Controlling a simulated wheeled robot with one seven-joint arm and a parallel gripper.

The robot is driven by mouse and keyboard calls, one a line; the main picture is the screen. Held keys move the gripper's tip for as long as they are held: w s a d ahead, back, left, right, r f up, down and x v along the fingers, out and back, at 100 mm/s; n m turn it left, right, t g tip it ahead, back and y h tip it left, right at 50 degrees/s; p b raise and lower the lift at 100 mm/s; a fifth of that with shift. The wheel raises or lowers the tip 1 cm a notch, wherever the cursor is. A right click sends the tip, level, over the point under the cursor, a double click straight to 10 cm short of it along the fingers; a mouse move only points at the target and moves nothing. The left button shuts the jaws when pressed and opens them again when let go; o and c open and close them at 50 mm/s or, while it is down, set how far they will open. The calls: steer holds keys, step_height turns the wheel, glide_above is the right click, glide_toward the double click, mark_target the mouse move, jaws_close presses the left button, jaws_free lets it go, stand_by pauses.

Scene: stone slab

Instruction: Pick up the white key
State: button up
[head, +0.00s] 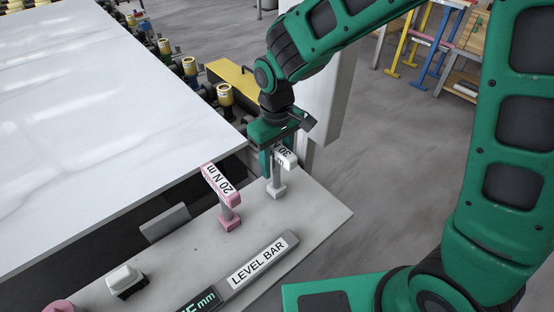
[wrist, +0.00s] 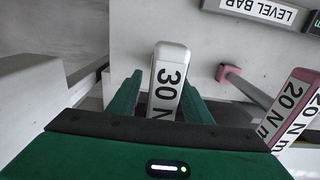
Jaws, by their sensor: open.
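The white key (head: 287,158), marked 30 N m, stands upright on the grey shelf with its handle on top. In the wrist view the white key (wrist: 170,68) lies between the two green fingers, with a gap visible on each side. My gripper (head: 272,160) is open at the key's handle, pointing down; it also shows in the wrist view (wrist: 162,88). One finger is partly hidden behind the key in the head view. The lower shaft of the key is hidden under its handle in the wrist view.
A pink key (head: 220,183), marked 20 N m, stands close left of the white one. A level bar (head: 258,262) and a small white-topped block (head: 126,280) lie on the grey shelf (head: 325,218). A large stone slab (head: 100,120) lies at the left.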

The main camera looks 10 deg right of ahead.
jaws_close()
